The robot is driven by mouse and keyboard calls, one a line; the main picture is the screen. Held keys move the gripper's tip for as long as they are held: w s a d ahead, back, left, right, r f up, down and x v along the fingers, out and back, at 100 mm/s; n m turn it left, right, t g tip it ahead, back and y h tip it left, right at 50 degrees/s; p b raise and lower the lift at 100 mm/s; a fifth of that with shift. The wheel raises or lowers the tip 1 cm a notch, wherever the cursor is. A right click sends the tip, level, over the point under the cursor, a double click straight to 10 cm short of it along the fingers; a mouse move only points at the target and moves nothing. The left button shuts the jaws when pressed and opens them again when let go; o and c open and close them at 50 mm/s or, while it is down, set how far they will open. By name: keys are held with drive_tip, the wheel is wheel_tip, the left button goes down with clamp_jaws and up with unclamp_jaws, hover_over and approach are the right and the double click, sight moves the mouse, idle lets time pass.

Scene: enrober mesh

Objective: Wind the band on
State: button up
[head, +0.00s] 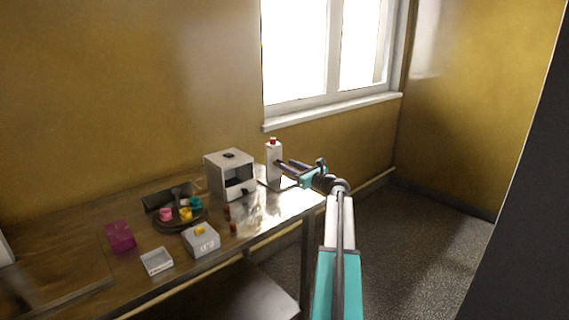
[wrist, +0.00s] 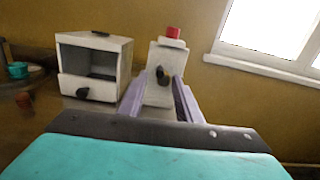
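A white upright unit (head: 273,152) with a red cap (head: 272,140) stands at the far right end of the table. In the wrist view the unit (wrist: 158,98) faces me, with the red cap (wrist: 173,32) on top and a dark knob (wrist: 162,75) on its front. My gripper (head: 282,164) is at the unit's front. In the wrist view its two lavender fingers (wrist: 157,92) are apart, with the knob showing between and just beyond their tips. I cannot tell whether they touch the unit. I see no band clearly.
A white box with an open front and a drawer (head: 229,174) stands left of the unit. A round dark tray (head: 181,224) with coloured pieces, a magenta box (head: 119,236), white boxes (head: 201,241) and small brown pieces (head: 233,228) lie farther left. The window sill (head: 335,110) is behind.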

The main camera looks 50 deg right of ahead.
sight(282, 162)
drive_tip(key=shift+w+d, duration=0.15)
drive_tip(key=shift+w, duration=1.8)
drive_tip(key=shift+c, duration=0.4)
clamp_jaws()
